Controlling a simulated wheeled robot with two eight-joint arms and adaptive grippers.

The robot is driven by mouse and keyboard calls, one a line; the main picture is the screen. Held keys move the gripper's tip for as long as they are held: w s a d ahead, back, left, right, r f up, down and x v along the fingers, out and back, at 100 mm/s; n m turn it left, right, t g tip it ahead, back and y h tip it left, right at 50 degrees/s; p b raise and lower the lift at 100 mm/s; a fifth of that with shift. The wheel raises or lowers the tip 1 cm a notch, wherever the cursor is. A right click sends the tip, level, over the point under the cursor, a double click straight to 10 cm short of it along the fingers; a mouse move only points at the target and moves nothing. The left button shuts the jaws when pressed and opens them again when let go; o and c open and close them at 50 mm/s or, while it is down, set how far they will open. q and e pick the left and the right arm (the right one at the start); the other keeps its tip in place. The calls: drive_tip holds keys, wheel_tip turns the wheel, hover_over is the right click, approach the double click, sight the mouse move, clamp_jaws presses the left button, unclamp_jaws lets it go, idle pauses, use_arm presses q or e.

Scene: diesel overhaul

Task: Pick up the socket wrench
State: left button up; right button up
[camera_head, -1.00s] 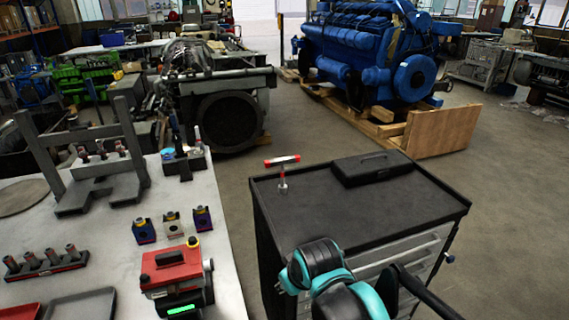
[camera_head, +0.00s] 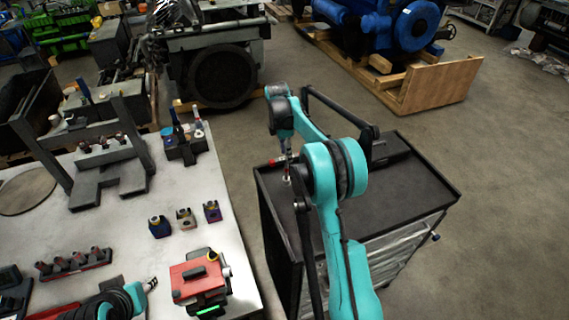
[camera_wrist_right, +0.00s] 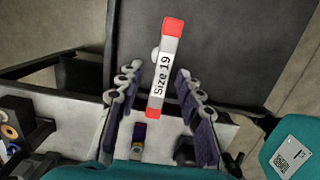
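The socket wrench (camera_head: 277,161) stands upright on the black top of the tool cart (camera_head: 415,185), its T-handle red at the ends. In the right wrist view its handle (camera_wrist_right: 165,68) shows a white "Size 19" label. My right gripper (camera_head: 286,147) is right above the wrench in the head view. In the wrist view its two fingers (camera_wrist_right: 157,73) are spread on either side of the handle, with a gap at each side. My left gripper (camera_head: 148,285) is low at the left over the workbench; its fingers are too small to read.
A black case (camera_head: 385,152) lies at the cart's back edge. The workbench (camera_head: 135,235) at left carries a red device (camera_head: 198,277), several small blocks and a grey stand (camera_head: 108,170). A blue engine (camera_head: 375,22) on wooden supports is behind. The floor right of the cart is clear.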

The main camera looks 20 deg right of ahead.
hover_over(287, 178)
drive_tip(key=f, duration=0.8)
drive_tip(key=shift+w+d+f, duration=0.1)
drive_tip(key=shift+w+d, duration=0.2)
drive_tip(key=shift+w, duration=0.1)
clamp_jaws()
